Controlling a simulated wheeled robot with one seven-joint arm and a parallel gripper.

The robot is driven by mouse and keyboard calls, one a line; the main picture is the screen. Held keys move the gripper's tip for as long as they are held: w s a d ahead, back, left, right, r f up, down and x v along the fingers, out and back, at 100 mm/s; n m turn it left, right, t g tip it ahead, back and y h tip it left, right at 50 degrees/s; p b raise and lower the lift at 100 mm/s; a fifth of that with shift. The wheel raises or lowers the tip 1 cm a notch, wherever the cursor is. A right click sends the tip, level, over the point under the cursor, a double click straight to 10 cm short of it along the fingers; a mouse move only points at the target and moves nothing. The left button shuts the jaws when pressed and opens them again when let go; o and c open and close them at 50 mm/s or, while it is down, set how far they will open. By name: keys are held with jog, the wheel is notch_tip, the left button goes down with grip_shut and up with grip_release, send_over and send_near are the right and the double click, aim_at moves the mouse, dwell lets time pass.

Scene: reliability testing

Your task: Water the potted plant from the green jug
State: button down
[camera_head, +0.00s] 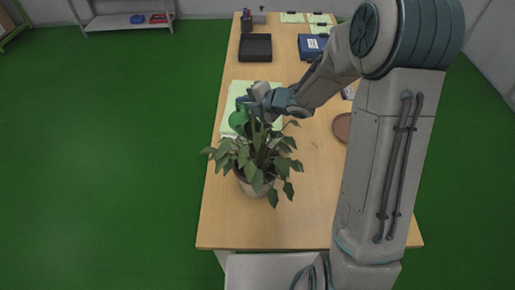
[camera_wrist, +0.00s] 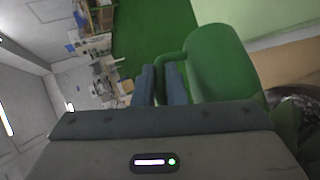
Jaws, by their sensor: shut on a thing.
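The potted plant (camera_head: 262,152) stands near the front of the table, left of centre, with broad green leaves over a pale pot (camera_head: 257,187). The green jug (camera_head: 238,119) shows just behind the leaves in the head view, partly hidden by them and by my gripper. In the wrist view the jug (camera_wrist: 222,65) fills the right of centre, with its handle (camera_wrist: 170,66) between my fingers. My gripper (camera_wrist: 160,82) is shut on that handle. In the head view my gripper (camera_head: 252,103) is behind and above the plant. Dark leaves show at the right edge of the wrist view.
A light green mat (camera_head: 232,96) lies under and behind the jug on the wooden table (camera_head: 300,215). A black tray (camera_head: 255,47) and a blue box (camera_head: 311,46) stand farther back. A brown round dish (camera_head: 342,127) lies to the right, near my arm. The front table area is clear.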

jog(key=shift+w+a+r+m+g+h+p, duration=0.35)
jog(key=shift+w+r+g+h+p, duration=0.4)
jog(key=shift+p, duration=3.4)
jog(key=shift+w+a+g+p, duration=0.15)
jog(key=shift+g+p, duration=0.2)
jog(key=shift+p, duration=0.35)
jog(key=shift+f, duration=0.4)
jog(key=shift+w+a, duration=0.1)
jog(key=shift+w, duration=0.05)
jog(key=shift+w+a+f+m+g+h, duration=0.2)
jog(key=shift+w+g+h, duration=0.15)
jog(key=shift+w+g, duration=0.15)
jog(key=shift+w+a+f+m+g+h, duration=0.1)
jog(key=shift+w+a+g+h, duration=0.1)
jog(key=shift+w+g+h, duration=0.3)
jog(key=shift+g, duration=0.3)
jog(key=shift+w+a+f, duration=0.1)
jog(key=shift+f, duration=0.05)
